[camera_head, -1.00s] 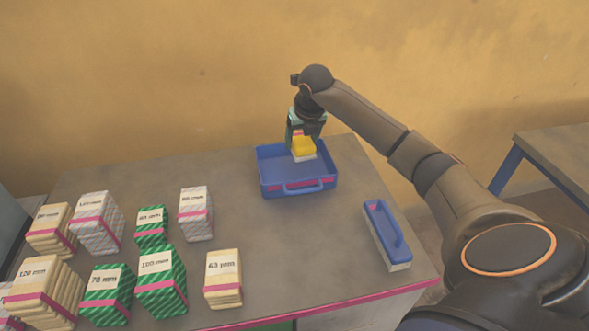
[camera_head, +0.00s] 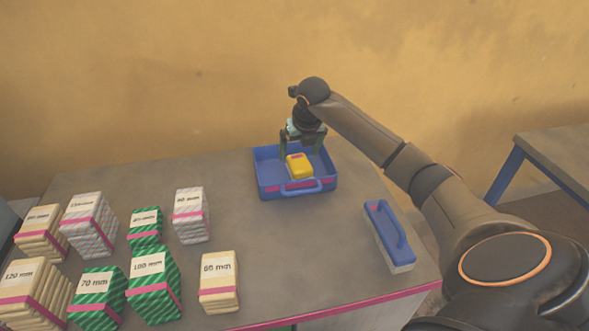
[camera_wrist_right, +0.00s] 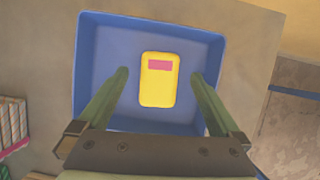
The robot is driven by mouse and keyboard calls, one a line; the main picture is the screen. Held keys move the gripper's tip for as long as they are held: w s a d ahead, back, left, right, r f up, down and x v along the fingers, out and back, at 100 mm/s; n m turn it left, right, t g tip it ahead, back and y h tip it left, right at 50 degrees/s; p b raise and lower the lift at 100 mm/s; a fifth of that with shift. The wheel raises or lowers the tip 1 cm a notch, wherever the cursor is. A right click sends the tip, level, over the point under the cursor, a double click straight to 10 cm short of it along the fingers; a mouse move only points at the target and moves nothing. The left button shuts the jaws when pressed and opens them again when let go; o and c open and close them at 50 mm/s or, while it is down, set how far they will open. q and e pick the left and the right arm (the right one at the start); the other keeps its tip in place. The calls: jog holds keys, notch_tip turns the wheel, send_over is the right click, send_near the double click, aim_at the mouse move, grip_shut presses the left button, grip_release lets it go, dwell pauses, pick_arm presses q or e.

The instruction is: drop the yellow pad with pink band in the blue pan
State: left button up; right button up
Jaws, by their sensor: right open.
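The yellow pad with pink band (camera_head: 299,166) lies inside the blue pan (camera_head: 271,189). In the right wrist view the pad (camera_wrist_right: 158,85) sits near the middle of the pan floor, with the pan's walls (camera_wrist_right: 150,20) around it and its pink band at the far end. My right gripper (camera_head: 301,150) is open over the pan. In the wrist view its two fingers (camera_wrist_right: 160,78) stand apart on either side of the pad, with clear gaps to it. My left gripper is not in view.
Several banded stacks with size labels, such as the 60 mm stack (camera_head: 218,283) and the 100 mm stack (camera_head: 153,285), stand on the table's left. A blue-handled block (camera_head: 388,236) lies to the right of the pan. The table (camera_head: 290,260) in front of the pan is clear.

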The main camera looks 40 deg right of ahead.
jog(key=v, duration=1.2)
jog(key=shift+r, duration=0.25)
jog(key=shift+p, duration=0.3)
